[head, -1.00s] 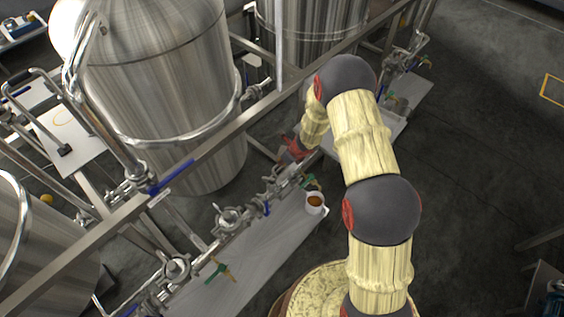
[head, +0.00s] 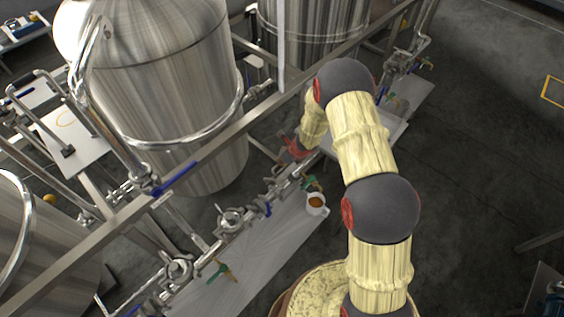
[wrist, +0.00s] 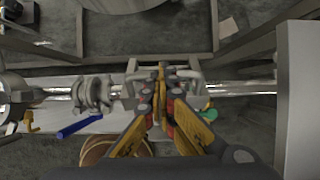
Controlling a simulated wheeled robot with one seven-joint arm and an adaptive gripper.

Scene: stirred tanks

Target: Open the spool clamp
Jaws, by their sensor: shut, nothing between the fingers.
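A steel pipe line (wrist: 240,88) runs across the wrist view, with a ribbed clamp-like fitting (wrist: 92,92) left of my gripper. My gripper (wrist: 160,93) is shut and empty, its yellow fingers together in front of another pipe fitting (wrist: 193,76). The fingers hide the middle of that fitting, and I cannot tell whether they touch it. Which fitting is the spool clamp is not clear.
A green handle (wrist: 210,113) is right of the fingers; a blue handle (wrist: 80,127) is lower left. A white cup (head: 316,205) of brown liquid stands on the grey bench (head: 255,243). Large steel tanks (head: 165,90) and a frame rail (head: 225,137) lie left. Floor at right is mostly clear.

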